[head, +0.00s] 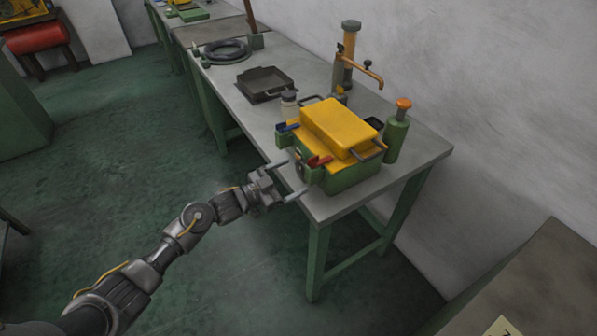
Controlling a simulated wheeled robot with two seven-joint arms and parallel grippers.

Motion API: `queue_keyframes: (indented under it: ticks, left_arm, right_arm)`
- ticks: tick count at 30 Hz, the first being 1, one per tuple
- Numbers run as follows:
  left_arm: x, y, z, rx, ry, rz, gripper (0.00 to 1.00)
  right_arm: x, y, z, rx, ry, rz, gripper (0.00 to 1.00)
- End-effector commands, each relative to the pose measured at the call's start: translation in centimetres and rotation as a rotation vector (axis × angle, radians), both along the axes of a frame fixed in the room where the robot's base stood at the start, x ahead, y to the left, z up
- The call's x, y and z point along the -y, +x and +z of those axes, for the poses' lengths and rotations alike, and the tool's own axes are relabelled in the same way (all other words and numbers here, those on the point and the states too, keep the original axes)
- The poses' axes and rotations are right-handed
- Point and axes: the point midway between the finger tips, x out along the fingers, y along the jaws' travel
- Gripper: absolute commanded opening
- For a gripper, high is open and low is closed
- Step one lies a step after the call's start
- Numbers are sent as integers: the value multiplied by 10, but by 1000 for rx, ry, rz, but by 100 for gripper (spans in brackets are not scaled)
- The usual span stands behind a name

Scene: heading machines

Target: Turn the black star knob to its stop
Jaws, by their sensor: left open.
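A green machine with a yellow cover (340,127) stands on the near end of the grey bench. A small dark part, perhaps the black star knob (301,170), shows on the machine's left side; it is too small for me to make out its star shape. My left gripper (293,180) is open, with its two light fingers pointing right toward that side of the machine. The dark part lies just beyond the fingertips, and I cannot tell whether they touch it. Small red (319,161) and blue (288,127) handles stick out from the machine. My right gripper is not in view.
The grey bench (405,170) runs back along the wall. A dark tray (265,83) and a coiled hose (226,51) lie farther back.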

Motion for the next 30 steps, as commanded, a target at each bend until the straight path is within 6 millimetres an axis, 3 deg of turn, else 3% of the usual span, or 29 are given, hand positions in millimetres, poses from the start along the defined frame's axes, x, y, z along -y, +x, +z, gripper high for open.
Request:
queue_keyframes:
  ticks: [6, 17, 27, 30]
  left_arm:
    - [20, 15, 1, 0, 0, 1, 86]
    - [25, 18, 0, 1, 1, 0, 86]
    - [25, 18, 0, 1, 1, 0, 44]
    - [25, 18, 0, 2, 1, 0, 42]
  right_arm:
    - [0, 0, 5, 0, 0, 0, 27]
    - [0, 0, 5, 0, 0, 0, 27]
    - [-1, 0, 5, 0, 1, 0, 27]
    - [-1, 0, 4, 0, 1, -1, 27]
